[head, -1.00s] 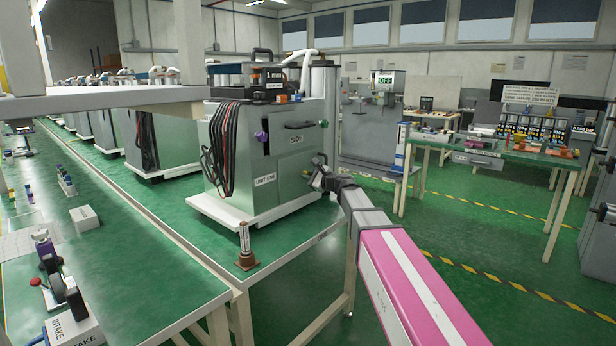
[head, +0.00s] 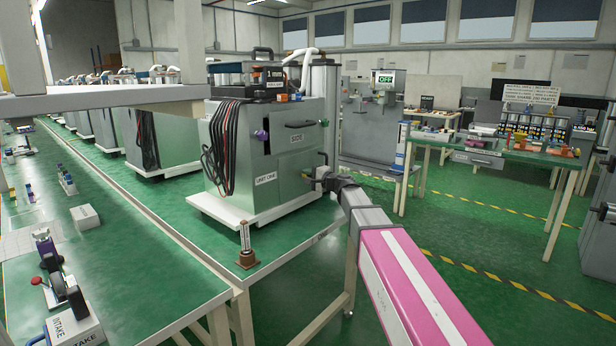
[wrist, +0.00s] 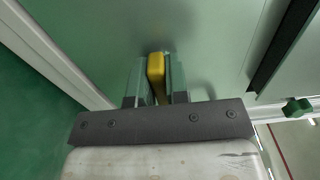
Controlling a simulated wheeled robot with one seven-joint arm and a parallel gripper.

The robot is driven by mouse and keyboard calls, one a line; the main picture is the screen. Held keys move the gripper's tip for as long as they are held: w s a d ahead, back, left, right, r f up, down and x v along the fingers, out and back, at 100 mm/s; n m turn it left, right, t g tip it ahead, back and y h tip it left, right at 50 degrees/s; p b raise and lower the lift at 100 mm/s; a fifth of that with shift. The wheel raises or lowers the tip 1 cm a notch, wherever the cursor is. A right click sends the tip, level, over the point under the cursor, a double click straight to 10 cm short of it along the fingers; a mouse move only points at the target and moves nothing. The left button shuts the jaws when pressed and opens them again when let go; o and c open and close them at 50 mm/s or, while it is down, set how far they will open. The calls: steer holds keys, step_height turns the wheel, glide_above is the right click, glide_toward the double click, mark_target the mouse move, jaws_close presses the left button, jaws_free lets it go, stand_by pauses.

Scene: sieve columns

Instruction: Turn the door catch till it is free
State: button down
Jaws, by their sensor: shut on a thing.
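A yellow catch (wrist: 155,76) on the grey-green metal face shows upright in the wrist view, between the two fingers. My gripper (wrist: 156,82) is shut on it, one finger on each side. In the head view my gripper (head: 318,179) reaches the lower right of the front of the cabinet (head: 238,185) labelled "UNIT ONE". The cabinet's front carries a panel with a dark handle (head: 299,124) and a "SIDE" label (head: 296,138). I cannot tell whether the door is free.
A purple knob (head: 262,135) sits left of the panel, and dark cables (head: 219,150) hang beside it. A brown-based post (head: 246,258) stands on the green bench (head: 190,228) in front of the cabinet. Open floor (head: 480,240) lies to the right.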

steer(key=shift+n, duration=0.3)
steer(key=c, duration=1.1)
jaws_free()
steer(key=v, duration=1.1)
steer(key=shift+a, duration=0.1)
steer(key=s+d+f+n+g+h, duration=0.25)
steer(key=s+f, duration=0.45)
steer(key=f, duration=0.5)
steer(key=s+d+f+n+g+h, duration=0.2)
steer(key=s+f+g+h, duration=0.2)
steer(key=s+f, duration=0.55)
steer(key=s+d+f+n+g+h, duration=0.1)
steer(key=s+d+f+h, duration=0.1)
steer(key=s+d+f, duration=0.1)
steer(key=s+d+f+n+g+h, duration=0.1)
steer(key=s+d+f+g+h, duration=0.1)
steer(key=s+d+f+h, duration=0.1)
steer(key=s+d+f+n+g+h, duration=0.1)
steer(key=s+d+f+h, duration=0.1)
steer(key=s+d+f, duration=0.2)
steer(key=shift+s+d+f+g+h, duration=0.2)
steer(key=shift+d+f, duration=0.2)
steer(key=shift+f, duration=0.4)
steer(key=shift+s+d+f+g+h, duration=0.1)
steer(key=shift+s+d+f+h, duration=0.2)
steer(key=shift+f, duration=0.5)
